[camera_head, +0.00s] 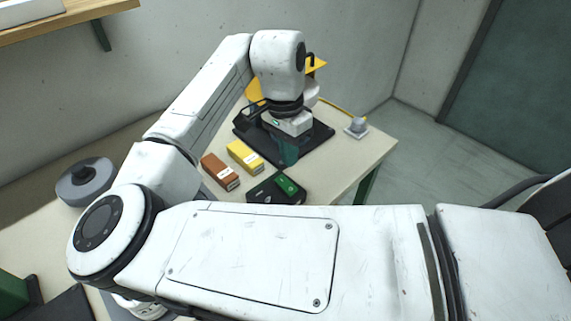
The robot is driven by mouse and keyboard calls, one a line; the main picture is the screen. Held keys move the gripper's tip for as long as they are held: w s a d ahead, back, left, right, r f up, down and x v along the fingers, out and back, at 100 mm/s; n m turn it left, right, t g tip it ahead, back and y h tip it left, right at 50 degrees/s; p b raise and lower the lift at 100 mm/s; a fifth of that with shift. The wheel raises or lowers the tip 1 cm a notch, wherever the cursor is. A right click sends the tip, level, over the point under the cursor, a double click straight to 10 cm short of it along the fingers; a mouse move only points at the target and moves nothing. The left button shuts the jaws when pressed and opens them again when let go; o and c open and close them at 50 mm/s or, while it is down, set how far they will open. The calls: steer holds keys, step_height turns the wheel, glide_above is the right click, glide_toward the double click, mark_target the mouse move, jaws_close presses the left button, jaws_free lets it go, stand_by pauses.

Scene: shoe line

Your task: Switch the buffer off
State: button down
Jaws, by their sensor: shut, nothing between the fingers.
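The buffer (321,132) appears to be the machine on a black base at the table's far right, with yellow and pale parts behind my wrist. My arm hides much of it. A black box with a green rocker or button (287,185) sits nearer, at the table's front; it looks like a switch box, but its on or off position cannot be read. My gripper (289,160) points down over the near part of the black base, beyond the green button in the picture. It is shut and empty. I cannot tell whether it touches anything.
An orange-brown box (220,171) and a yellow box (244,156) lie left of the switch box. A small grey knob-like object (356,128) stands at the right table corner. A round grey object (86,182) is at the left. A wooden shelf (65,17) hangs upper left.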

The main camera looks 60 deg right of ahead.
step_height(320, 180, up, 6)
steer(key=shift+s+a, duration=0.25)
steer(key=shift+s, duration=0.2)
stand_by(0.4)
